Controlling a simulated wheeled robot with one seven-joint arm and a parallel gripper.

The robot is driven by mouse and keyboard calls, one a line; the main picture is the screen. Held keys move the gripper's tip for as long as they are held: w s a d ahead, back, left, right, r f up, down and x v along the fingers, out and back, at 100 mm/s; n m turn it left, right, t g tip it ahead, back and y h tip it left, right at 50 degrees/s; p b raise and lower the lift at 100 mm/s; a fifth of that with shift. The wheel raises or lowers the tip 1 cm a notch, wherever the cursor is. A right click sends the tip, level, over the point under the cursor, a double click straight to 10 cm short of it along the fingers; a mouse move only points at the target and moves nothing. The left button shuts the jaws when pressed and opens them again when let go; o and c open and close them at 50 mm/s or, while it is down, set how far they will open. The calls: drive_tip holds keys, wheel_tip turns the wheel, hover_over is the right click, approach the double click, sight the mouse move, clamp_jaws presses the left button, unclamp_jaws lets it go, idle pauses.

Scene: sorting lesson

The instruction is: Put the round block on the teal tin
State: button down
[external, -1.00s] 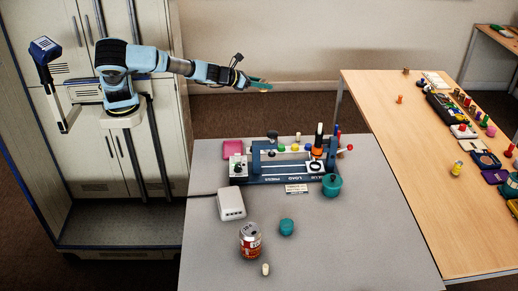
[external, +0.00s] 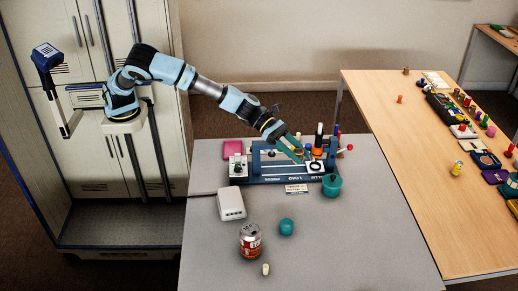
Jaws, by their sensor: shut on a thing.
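My gripper (external: 301,157) is over the blue press rig at the back of the grey table, pointing down to the right. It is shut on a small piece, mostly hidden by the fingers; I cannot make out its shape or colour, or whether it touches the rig. I cannot pick out the round block elsewhere. A small teal tin (external: 286,227) stands on the open table in front of the rig, apart from my gripper. A larger teal pot (external: 332,187) with something dark at its top stands at the rig's right front corner.
The blue rig (external: 275,180) has upright posts and a black-and-orange peg (external: 318,140). A pink tray (external: 233,146) lies behind left. The table's right front is clear.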

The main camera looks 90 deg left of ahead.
drive_tip(key=s+d+r+m+g+h+b, duration=0.1)
drive_tip(key=s+d+r+m+g+h, duration=0.15)
drive_tip(key=d, duration=0.35)
drive_tip(key=s+d+r+m+g+h, duration=0.1)
drive_tip(key=d+r+m+g, duration=0.15)
drive_tip(key=d, duration=0.25)
drive_tip(key=p, duration=0.1)
hover_over(287, 223)
wheel_tip(287, 223, down, 17)
drive_tip(key=shift+f, duration=0.2)
drive_tip(key=shift+f+p, duration=0.3)
drive_tip(key=shift+f, duration=1.75)
drive_tip(key=shift+f, duration=0.2)
drive_tip(key=shift+c, duration=2.3)
unclamp_jaws()
drive_tip(key=shift+r, duration=0.1)
